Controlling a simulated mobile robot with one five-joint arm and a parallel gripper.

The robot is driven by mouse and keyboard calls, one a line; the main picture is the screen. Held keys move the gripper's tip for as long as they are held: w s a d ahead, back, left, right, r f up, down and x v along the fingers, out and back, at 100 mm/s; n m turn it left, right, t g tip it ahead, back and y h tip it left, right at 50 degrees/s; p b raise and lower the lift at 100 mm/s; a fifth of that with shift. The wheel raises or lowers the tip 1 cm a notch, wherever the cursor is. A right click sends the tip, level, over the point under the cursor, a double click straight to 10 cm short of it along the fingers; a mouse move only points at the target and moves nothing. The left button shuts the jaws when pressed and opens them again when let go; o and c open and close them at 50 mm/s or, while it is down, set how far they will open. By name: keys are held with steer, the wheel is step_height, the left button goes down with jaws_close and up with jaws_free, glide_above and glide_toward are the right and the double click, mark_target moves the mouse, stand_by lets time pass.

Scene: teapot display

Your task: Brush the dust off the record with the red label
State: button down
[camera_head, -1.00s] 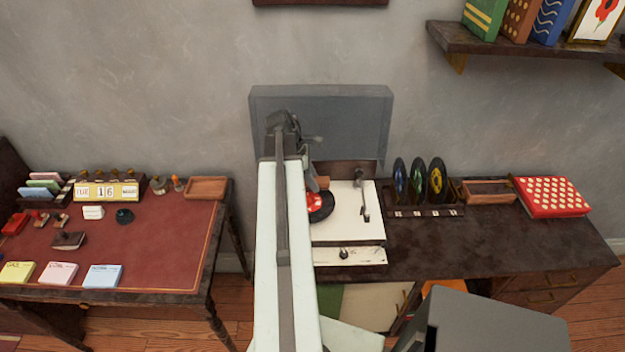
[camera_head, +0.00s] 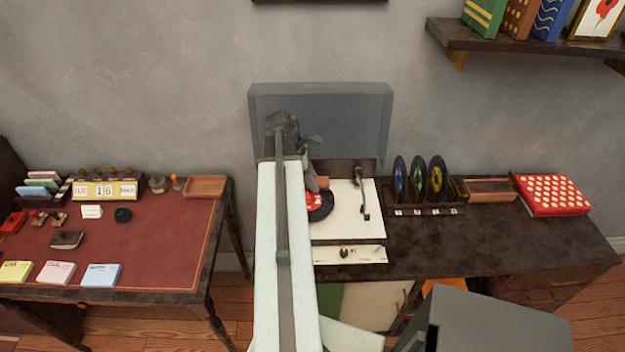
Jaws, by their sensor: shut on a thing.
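The record with the red label (camera_head: 322,209) lies flat on the turntable of a cream record player (camera_head: 348,222); my arm hides its left part. My gripper (camera_head: 318,183) is over the record's far side, partly hidden behind my arm's end. It is shut on a small brown brush (camera_head: 322,183), of which only a part shows. I cannot tell whether the brush touches the record. Dust on the record is too small to make out.
The player's grey lid (camera_head: 345,120) stands open behind. The tonearm (camera_head: 364,200) is at the right of the deck. A rack (camera_head: 430,210) with several upright records, a wooden tray (camera_head: 488,190) and a red dotted box (camera_head: 552,195) stand further right. A desk (camera_head: 160,245) is at left.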

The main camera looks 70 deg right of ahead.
steer(key=shift+f+b, duration=0.5)
steer(key=shift+f, duration=0.05)
steer(key=shift+r, duration=0.1)
